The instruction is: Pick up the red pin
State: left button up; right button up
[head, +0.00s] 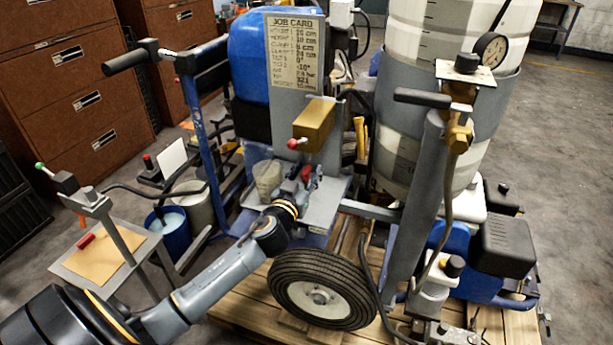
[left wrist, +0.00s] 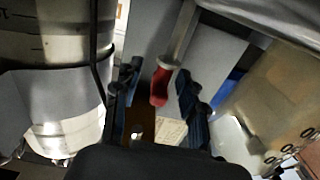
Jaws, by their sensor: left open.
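The red pin (left wrist: 160,86) shows in the left wrist view as a red grip on a pale collar and a metal rod. In the head view a small red part (head: 306,173) at my left gripper (head: 305,182) appears to be the same pin. My left gripper (left wrist: 160,92) is open, with one blue-grey finger on each side of the red grip. Gaps show between the fingers and the grip, so it is not clamped. My right gripper is not in view.
A brass-coloured block with a red-tipped lever (head: 314,124) sits just above my left gripper. A job card (head: 295,50) stands behind it. The wheel (head: 323,289) is below, and the large striped tank (head: 433,100) is to the right. Another red item (head: 86,241) lies on the tray at left.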

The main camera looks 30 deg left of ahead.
pick_arm(q)
grip_shut()
